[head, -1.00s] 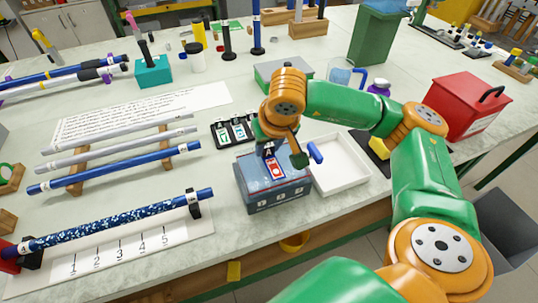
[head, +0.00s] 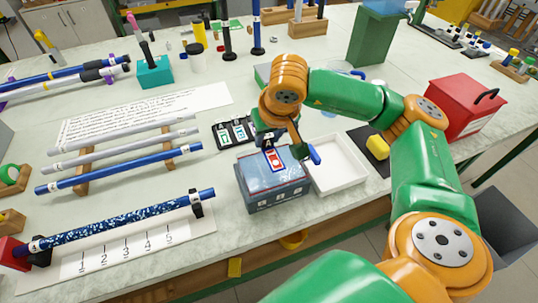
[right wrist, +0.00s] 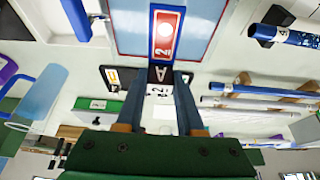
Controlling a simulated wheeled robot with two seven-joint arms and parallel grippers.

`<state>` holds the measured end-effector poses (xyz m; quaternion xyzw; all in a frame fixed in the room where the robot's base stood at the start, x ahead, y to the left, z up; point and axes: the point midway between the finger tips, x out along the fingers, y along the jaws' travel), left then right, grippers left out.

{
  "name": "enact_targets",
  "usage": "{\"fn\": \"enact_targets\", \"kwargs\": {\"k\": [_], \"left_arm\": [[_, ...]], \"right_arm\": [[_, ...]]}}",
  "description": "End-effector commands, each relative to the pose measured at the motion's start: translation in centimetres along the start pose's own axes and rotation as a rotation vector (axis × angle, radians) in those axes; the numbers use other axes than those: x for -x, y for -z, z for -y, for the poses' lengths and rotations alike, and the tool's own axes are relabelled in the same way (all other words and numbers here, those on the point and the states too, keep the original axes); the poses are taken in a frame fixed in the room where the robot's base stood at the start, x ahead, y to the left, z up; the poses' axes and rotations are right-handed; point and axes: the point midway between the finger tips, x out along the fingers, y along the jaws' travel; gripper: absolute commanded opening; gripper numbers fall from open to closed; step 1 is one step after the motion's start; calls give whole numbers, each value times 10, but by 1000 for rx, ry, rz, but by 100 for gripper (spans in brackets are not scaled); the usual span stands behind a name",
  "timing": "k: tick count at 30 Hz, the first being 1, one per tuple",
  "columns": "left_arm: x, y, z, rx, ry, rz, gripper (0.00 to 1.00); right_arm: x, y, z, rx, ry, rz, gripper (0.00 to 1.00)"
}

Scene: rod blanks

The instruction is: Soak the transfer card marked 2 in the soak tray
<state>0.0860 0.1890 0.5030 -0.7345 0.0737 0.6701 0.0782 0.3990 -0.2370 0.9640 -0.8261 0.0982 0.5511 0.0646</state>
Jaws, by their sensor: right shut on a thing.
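The transfer card marked 2 (head: 274,160), red with a white patch and blue border, hangs from my right gripper (head: 268,141). In the right wrist view the card (right wrist: 165,38) has a black tab marked A, and the fingers (right wrist: 163,82) are shut on that end. The card is over a grey-blue box (head: 278,199) with a glossy, water-like top and numbered front labels, which looks like the soak tray. I cannot tell whether the card touches its surface. My left gripper is not in view.
An empty white tray (head: 345,183) stands right of the box. A black holder (head: 219,138) with other cards stands behind it. A speckled rod (head: 125,218) and several plain rods lie left. A red box (head: 468,105) stands right.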

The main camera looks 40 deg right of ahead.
Motion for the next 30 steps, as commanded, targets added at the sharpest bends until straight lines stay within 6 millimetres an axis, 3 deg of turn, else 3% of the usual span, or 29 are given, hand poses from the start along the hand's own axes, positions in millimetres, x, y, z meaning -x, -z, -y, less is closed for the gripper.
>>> {"fn": "enact_targets", "kwargs": {"k": [7, 15, 30], "left_arm": [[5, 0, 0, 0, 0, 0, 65], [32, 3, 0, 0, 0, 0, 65], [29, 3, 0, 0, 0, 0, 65]], "right_arm": [[6, 3, 0, 0, 0, -1, 1], [39, 16, 0, -1, 1, 0, 1], [37, 15, 0, 0, 0, 0, 1]]}}
